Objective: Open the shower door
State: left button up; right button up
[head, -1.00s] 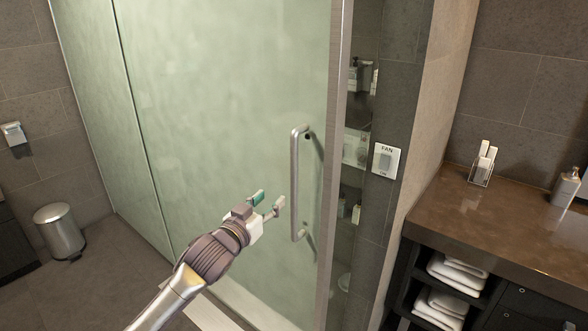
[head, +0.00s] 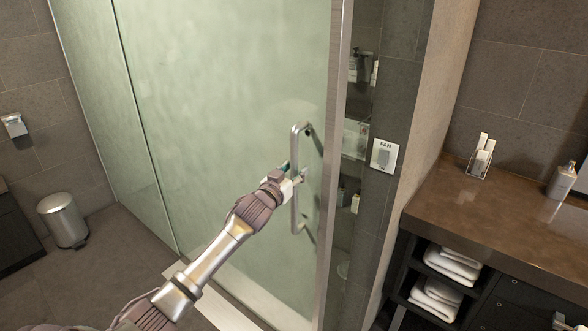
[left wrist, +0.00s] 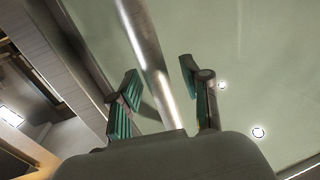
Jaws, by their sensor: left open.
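The shower door (head: 220,110) is a large frosted green glass panel and looks shut. A vertical metal bar handle (head: 295,150) stands off its right side. My left gripper (head: 293,174) is at the handle's middle, with its fingers open. In the left wrist view the handle bar (left wrist: 148,50) runs between the two green-padded fingers of the left gripper (left wrist: 160,95), with a gap on both sides. The fingers partly hide the handle in the head view. My right gripper is not in view.
A metal door frame edge (head: 336,150) and a shelf niche with bottles lie right of the door. A fan switch (head: 384,155) is on the wall. A brown vanity counter (head: 480,215) stands at right. A metal bin (head: 63,220) stands on the floor at left.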

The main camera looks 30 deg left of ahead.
pick_arm(q)
jog(key=shift+d, duration=0.1)
jog(key=shift+c, duration=0.3)
grip_shut()
